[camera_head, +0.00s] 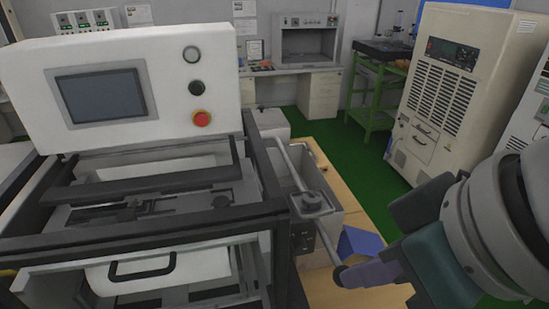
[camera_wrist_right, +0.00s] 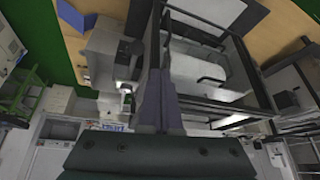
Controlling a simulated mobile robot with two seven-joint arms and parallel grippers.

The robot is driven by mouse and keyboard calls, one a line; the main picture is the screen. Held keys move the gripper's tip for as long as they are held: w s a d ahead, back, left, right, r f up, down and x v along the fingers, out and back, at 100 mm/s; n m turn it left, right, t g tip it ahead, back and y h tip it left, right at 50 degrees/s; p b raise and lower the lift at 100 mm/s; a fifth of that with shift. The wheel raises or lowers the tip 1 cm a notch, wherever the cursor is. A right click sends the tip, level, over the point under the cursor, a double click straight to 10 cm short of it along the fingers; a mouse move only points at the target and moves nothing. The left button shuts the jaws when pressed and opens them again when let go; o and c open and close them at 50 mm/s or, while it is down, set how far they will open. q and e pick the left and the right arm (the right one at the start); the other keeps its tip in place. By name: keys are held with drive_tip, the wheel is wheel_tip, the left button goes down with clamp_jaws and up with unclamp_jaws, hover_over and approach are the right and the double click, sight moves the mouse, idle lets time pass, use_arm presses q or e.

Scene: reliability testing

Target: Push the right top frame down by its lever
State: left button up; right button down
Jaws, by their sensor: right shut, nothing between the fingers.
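The machine's dark top frame (camera_head: 150,236) lies in front of the white control panel (camera_head: 215,75). In the right wrist view the closed fingers (camera_wrist_right: 160,100) point toward the machine's dark frame (camera_wrist_right: 215,95). My left gripper is not in view.
A grey box (camera_head: 325,180) stands beside the machine on a wooden table (camera_head: 352,204), with a blue object (camera_head: 360,242) near it. A drawer-like front with a black handle (camera_head: 142,268) is below the frame. Green floor (camera_head: 350,150) lies open behind.

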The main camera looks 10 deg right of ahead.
drive_tip(key=d, duration=0.1)
drive_tip(key=w+d+f+m+h, duration=0.1)
drive_tip(key=d, duration=0.1)
drive_tip(key=shift+w+d+f+b, duration=0.15)
drive_tip(key=shift+f+b, duration=0.05)
drive_tip(key=shift+b, duration=0.15)
drive_tip(key=b+x, duration=0.7)
drive_tip(key=b, duration=0.1)
drive_tip(key=shift+b, duration=0.35)
